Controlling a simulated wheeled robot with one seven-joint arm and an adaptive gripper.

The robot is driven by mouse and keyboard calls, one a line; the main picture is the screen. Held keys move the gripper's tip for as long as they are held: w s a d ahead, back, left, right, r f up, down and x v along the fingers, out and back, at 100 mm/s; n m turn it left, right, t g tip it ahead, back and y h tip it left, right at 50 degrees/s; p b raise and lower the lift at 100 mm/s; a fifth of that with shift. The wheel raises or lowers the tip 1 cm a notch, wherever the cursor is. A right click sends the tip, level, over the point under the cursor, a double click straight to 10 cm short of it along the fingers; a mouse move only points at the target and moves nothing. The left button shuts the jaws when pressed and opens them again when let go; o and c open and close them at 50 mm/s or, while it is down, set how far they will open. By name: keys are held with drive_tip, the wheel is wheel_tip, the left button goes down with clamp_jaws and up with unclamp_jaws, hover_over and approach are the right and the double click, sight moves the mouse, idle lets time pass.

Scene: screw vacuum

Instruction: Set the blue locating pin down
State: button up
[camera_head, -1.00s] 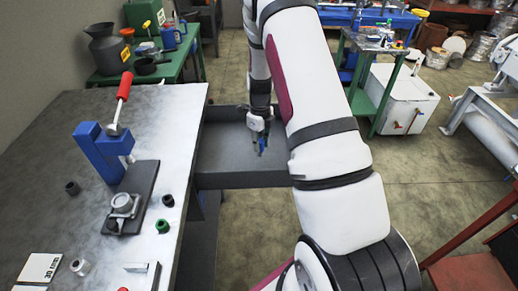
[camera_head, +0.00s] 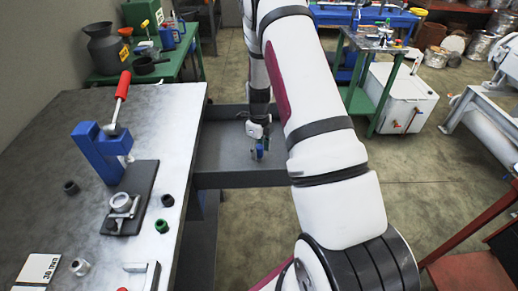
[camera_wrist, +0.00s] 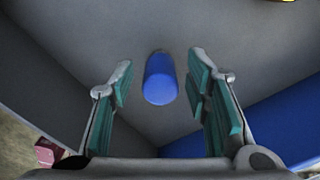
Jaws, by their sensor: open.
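The blue locating pin (camera_wrist: 160,80) shows between my fingers in the wrist view, with a gap on both sides. It is inside a grey tray (camera_head: 225,180) beside the workbench. My gripper (camera_head: 260,150) is low over that tray in the head view, and its fingers stand apart around the pin. In the wrist view my gripper (camera_wrist: 160,85) is open and not touching the pin. Whether the pin's lower end rests on the tray floor is hard to tell.
The tray walls stand close around my gripper. A blue surface (camera_wrist: 250,125) lies at the lower right of the wrist view. The workbench (camera_head: 50,200) at left carries a blue toggle press (camera_head: 98,150), a dark fixture plate (camera_head: 133,190) and several small bushings.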

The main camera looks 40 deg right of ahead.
sight(259, 146)
drive_tip(key=s+a+r+n, duration=0.1)
drive_tip(key=a+r+n, duration=0.15)
drive_tip(key=r, duration=0.55)
drive_tip(key=s+a+r+n+t, duration=0.1)
drive_tip(key=a+r+n, duration=0.15)
drive_tip(key=r, duration=0.55)
drive_tip(key=s+a+r+n, duration=0.2)
drive_tip(key=a+r, duration=0.1)
drive_tip(key=r, duration=0.5)
drive_tip(key=s+a+r+n+t, duration=0.1)
drive_tip(key=s+a+r+n, duration=0.5)
drive_tip(key=s+n, duration=0.2)
drive_tip(key=s+a+r+n+t, duration=0.1)
drive_tip(key=s+a+r+n, duration=0.45)
drive_tip(key=s+n, duration=0.3)
drive_tip(key=s+a+n, duration=0.2)
drive_tip(key=s+n, duration=0.6)
drive_tip(key=shift+s+f+t, duration=0.2)
drive_tip(key=shift+s+t, duration=0.1)
drive_tip(key=shift+s, duration=0.1)
drive_tip(key=shift+n, duration=0.25)
